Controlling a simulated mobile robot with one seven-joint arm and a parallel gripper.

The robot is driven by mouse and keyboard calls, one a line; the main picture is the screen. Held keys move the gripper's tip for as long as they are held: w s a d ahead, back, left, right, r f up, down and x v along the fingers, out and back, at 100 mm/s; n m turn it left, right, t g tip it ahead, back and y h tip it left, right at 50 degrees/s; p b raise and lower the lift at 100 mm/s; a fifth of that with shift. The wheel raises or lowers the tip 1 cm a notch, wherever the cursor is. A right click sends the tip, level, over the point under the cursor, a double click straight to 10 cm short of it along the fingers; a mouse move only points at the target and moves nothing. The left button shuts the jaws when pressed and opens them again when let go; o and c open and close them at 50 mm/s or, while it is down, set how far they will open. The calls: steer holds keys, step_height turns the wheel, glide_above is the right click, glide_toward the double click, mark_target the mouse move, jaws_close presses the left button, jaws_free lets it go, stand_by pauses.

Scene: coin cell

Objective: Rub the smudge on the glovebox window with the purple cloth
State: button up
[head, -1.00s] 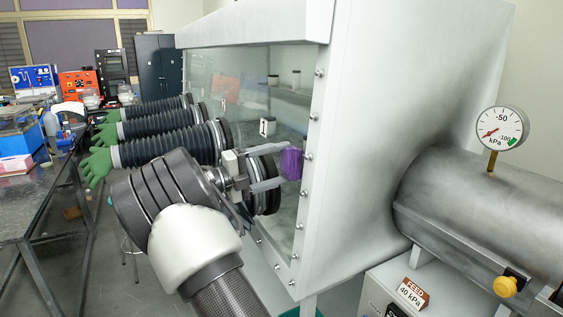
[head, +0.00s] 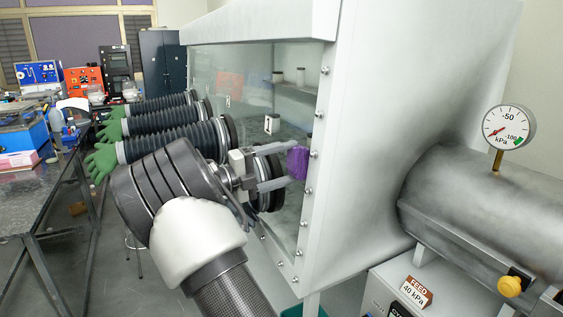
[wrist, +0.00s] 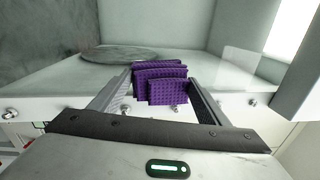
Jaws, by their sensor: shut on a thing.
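The purple cloth (head: 298,163) is a folded, textured wad between my gripper's fingertips in the head view. It also shows in the wrist view (wrist: 166,92), with a finger on each side. My gripper (head: 290,164) is shut on the cloth and holds it at the right part of the glovebox window (head: 255,85), close to the bolted frame. I cannot tell whether the cloth touches the glass. I cannot make out the smudge with certainty in either view.
Dark ribbed glove sleeves with green gloves (head: 104,158) stick out left of my arm. A port ring (head: 269,183) lies just behind my gripper. A bolted white frame (head: 318,140) borders the window on the right. A steel cylinder with a gauge (head: 509,127) stands far right.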

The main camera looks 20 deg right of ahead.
steer(key=shift+s+d+g, duration=0.3)
steer(key=shift+s, duration=0.1)
steer(key=shift+a, duration=0.1)
steer(key=shift+s+a+r, duration=0.1)
steer(key=shift+a+r, duration=0.05)
steer(key=shift+a, duration=0.5)
steer(key=shift+a+r, duration=0.2)
steer(key=shift+a, duration=2.1)
steer(key=shift+a+r, duration=0.15)
steer(key=shift+a, duration=1.3)
